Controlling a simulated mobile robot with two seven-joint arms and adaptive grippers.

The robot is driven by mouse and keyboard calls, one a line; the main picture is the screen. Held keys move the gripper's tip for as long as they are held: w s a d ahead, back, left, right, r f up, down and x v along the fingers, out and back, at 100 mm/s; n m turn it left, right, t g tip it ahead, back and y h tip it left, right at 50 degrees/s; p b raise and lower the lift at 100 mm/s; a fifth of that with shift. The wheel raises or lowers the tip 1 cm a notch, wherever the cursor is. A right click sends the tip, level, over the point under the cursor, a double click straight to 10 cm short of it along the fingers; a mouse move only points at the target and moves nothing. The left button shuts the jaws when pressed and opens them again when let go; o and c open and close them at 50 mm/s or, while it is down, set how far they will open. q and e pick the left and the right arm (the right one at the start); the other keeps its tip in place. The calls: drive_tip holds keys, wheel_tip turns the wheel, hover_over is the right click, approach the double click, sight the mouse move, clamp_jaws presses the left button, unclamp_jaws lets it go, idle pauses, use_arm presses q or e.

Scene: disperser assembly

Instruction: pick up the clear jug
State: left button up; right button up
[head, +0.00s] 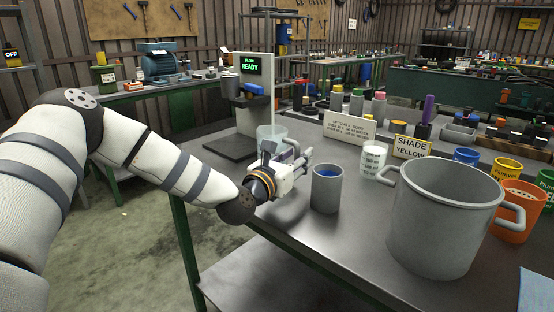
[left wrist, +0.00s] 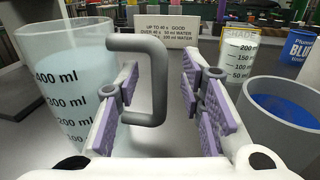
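The clear jug (head: 271,132) stands upright on the workbench, partly hidden behind my left gripper in the head view. In the left wrist view the jug (left wrist: 62,85) fills the left side, with ml marks on its wall and a grey handle (left wrist: 157,80) facing right. My left gripper (head: 300,160) is low over the bench beside the jug. In the left wrist view the gripper (left wrist: 160,95) is open, its purple-padded fingers apart, with the upright bar of the handle showing between them. I cannot tell whether a finger touches the handle. My right gripper is not in view.
A grey cup with blue liquid (head: 327,190) stands just right of my gripper. A white marked beaker (head: 373,160), a large grey pot (head: 440,225) and a "SHADE YELLOW" sign (head: 411,147) are farther right. A dispenser reading READY (head: 250,100) stands behind the jug.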

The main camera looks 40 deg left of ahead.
use_arm(q)
drive_tip(key=shift+w+a+f, duration=0.1)
drive_tip(key=shift+w+f, duration=0.1)
drive_tip(key=shift+w, duration=0.4)
clamp_jaws()
drive_tip(key=shift+r, duration=0.1)
